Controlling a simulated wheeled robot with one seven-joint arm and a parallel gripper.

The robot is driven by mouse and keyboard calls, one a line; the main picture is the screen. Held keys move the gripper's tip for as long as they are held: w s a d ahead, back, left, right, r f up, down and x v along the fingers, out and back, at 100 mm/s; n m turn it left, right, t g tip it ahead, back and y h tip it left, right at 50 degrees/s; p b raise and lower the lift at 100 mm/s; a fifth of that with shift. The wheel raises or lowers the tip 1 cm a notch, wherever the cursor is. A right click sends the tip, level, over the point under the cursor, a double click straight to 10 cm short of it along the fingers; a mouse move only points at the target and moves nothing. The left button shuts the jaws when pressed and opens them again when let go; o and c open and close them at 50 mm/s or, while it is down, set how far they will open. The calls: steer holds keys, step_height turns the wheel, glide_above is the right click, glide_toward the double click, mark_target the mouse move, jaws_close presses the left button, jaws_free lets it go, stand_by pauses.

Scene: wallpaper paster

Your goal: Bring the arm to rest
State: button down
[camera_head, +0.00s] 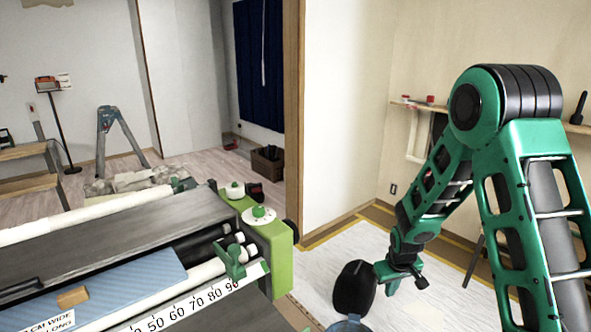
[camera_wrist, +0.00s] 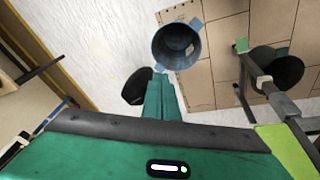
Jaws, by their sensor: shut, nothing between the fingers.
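My arm is green and black and stands folded at the right of the head view, its elbow high. My gripper (camera_head: 404,282) hangs low over the pale floor sheet, to the right of the pasting machine (camera_head: 268,228). In the wrist view my gripper (camera_wrist: 160,78) shows its green fingers together, with nothing seen between them. A blue bucket (camera_wrist: 177,46) lies beyond the fingertips there. A black rounded object (camera_wrist: 137,87) is just left of the fingers; I cannot tell how far below. In the head view it is the dark shape (camera_head: 355,288) left of my gripper.
The machine with its rollers and number scale fills the lower left. A door post (camera_head: 293,120) stands behind it. A wall shelf (camera_head: 418,105) with small items runs behind my arm. A trestle (camera_head: 120,135) and a wooden bench (camera_head: 30,165) stand far left.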

steer(key=s+d+r+m+g, duration=0.1)
steer(key=s+d+r+m, duration=0.1)
steer(key=s+d+r, duration=0.55)
steer(key=s+d+r+m, duration=0.3)
steer(key=s+d+r, duration=0.1)
steer(key=s+r, duration=0.55)
steer(key=s+r+m+g, duration=0.1)
steer(key=s+r, duration=0.3)
steer(key=s, duration=0.6)
steer(key=s+r+m+y, duration=0.1)
steer(key=s+r+m, duration=0.1)
steer(key=s, duration=0.8)
steer(key=shift+s+r+m+g, duration=0.25)
steer(key=shift+r+m+g, duration=0.15)
steer(key=shift+r, duration=0.5)
